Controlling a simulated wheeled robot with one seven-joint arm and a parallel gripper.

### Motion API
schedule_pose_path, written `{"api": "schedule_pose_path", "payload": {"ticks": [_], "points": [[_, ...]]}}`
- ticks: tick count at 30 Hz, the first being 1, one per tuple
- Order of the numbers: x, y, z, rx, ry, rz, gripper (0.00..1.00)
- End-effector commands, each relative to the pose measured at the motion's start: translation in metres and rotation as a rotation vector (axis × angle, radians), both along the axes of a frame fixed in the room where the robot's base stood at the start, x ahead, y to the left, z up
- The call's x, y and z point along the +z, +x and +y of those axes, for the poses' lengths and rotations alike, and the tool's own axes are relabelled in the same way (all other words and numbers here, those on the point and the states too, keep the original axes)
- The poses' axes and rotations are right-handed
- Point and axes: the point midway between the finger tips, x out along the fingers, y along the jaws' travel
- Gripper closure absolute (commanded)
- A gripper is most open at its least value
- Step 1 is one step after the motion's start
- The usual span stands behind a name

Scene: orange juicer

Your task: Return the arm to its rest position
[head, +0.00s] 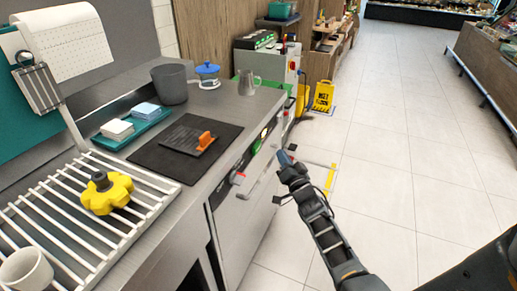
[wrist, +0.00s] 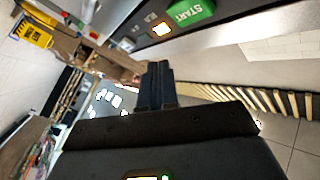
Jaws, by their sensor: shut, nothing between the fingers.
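My arm reaches up from the lower right in the head view, over the floor in front of the steel counter. My gripper (head: 286,158) is at its end, close to the counter's front panel, near the green button. In the wrist view my gripper (wrist: 157,68) has its dark fingers together, with nothing between them. The green START button (wrist: 190,12) and a lit button (wrist: 161,29) show above the fingers in that view. I cannot tell whether the fingertips touch the panel.
The steel counter (head: 222,105) holds a black mat (head: 150,155), a grey pot (head: 170,84), a metal jug (head: 248,82) and a white rack (head: 75,225) with a yellow knob (head: 106,192). A yellow floor sign (head: 323,97) stands farther back. The tiled floor (head: 420,150) to the right is clear.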

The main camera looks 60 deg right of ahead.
Motion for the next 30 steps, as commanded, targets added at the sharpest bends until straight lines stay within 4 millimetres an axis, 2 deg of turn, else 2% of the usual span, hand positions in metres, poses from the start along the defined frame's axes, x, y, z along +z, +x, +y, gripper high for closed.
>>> {"api": "schedule_pose_path", "payload": {"ticks": [13,17,20,25,30], "points": [[0.0,0.0,0.0,0.0,-0.001,0.001,1.0],[-0.004,-0.005,0.015,0.015,-0.014,0.025,1.0],[-0.01,-0.015,0.044,0.046,-0.043,0.074,1.0],[-0.016,-0.044,0.116,0.129,-0.12,0.186,1.0],[-0.011,-0.078,0.188,0.224,-0.196,0.286,1.0]]}}
